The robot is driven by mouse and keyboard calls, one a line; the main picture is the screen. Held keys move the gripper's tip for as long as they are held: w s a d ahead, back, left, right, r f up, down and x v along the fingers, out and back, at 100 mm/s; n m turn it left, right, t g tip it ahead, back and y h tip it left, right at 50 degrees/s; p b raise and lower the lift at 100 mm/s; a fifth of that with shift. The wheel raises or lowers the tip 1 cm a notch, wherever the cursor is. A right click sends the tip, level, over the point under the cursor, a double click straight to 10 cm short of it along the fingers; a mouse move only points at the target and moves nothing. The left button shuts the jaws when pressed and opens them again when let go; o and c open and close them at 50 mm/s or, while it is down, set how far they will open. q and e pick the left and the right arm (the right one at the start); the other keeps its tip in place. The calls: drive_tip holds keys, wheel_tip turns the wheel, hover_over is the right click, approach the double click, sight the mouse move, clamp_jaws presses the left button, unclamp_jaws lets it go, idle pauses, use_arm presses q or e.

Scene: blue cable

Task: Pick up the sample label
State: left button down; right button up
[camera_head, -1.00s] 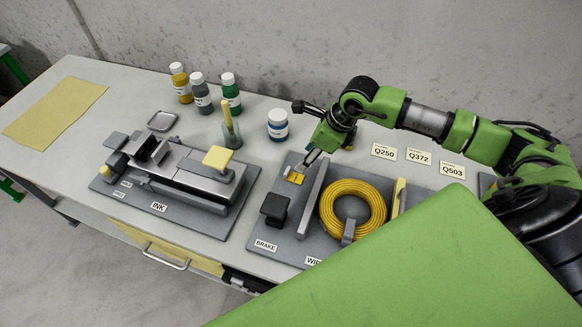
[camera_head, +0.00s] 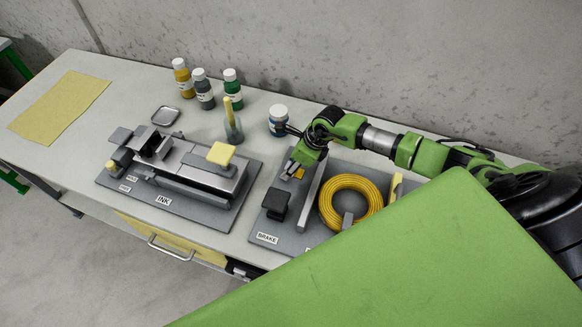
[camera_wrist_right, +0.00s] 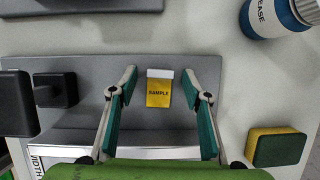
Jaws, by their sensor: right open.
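The sample label is a small yellow tag with a white top strip and the word SAMPLE (camera_wrist_right: 159,92). It lies on the grey board, near its upper left in the head view (camera_head: 299,173). My right gripper (camera_wrist_right: 160,77) is open, with one finger on each side of the label and a gap on both sides. In the head view the right gripper (camera_head: 292,172) is right at the label and partly covers it. I cannot tell the exact height of the fingertips above the board. My left gripper is not in view.
A yellow cable coil (camera_head: 350,201) lies right of the bar. A blue-and-white grease jar (camera_wrist_right: 282,15) and a yellow-green sponge-like block (camera_wrist_right: 276,147) are near the gripper. The INK fixture (camera_head: 190,172) stands left.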

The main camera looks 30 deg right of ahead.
drive_tip(key=c, duration=0.8)
drive_tip(key=shift+r, duration=0.1)
